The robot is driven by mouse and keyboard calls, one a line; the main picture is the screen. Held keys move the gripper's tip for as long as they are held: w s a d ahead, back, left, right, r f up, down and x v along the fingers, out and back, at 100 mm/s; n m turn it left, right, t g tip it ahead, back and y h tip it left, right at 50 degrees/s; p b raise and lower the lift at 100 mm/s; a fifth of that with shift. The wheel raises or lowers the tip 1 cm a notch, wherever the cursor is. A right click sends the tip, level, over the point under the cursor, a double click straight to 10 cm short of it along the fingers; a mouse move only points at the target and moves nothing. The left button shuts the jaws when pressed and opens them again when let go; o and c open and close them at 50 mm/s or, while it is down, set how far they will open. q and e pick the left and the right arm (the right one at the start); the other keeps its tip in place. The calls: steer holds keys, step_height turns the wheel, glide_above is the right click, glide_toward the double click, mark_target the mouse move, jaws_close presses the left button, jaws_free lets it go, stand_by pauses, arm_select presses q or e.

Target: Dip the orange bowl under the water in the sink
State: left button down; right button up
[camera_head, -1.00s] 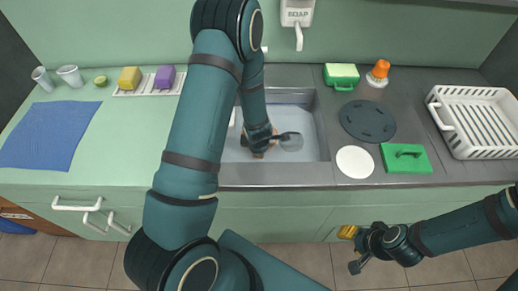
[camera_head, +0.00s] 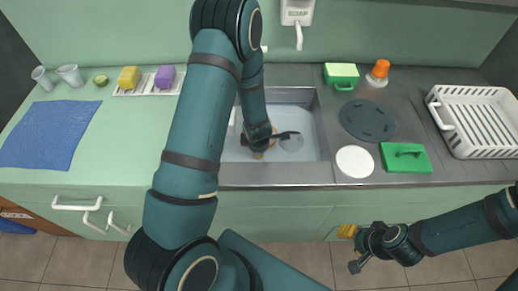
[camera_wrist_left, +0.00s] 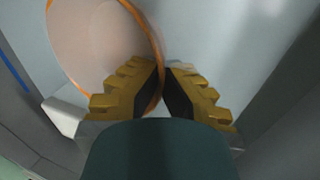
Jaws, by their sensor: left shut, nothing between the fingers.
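The orange bowl (camera_wrist_left: 100,35) is at the upper left of the left wrist view. Its orange rim curves down behind one finger of my left gripper (camera_wrist_left: 166,68). The fingers are closed to a narrow gap with nothing held between them. In the head view my left gripper (camera_head: 258,152) is down inside the sink (camera_head: 310,120), and my arm and gripper hide nearly all of the bowl. I cannot tell whether the rim touches the finger. My right gripper (camera_head: 350,248) is out in front of the counter, low and away from the sink; its fingers are too small to judge.
A blue cloth (camera_head: 50,135) lies left.

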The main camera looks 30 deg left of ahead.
arm_select(q)
steer(key=shift+s+d, duration=0.25)
steer(key=shift+s, duration=0.1)
stand_by(0.3)
steer(key=shift+w+a, duration=0.25)
steer(key=shift+w, duration=0.1)
stand_by(0.3)
step_height(320, 180, up, 6)
steer(key=p, duration=0.5)
steer(key=shift+f, duration=0.1)
step_height(320, 180, up, 13)
steer(key=p, duration=1.1)
stand_by(0.3)
steer(key=shift+s+f, duration=0.1)
stand_by(0.9)
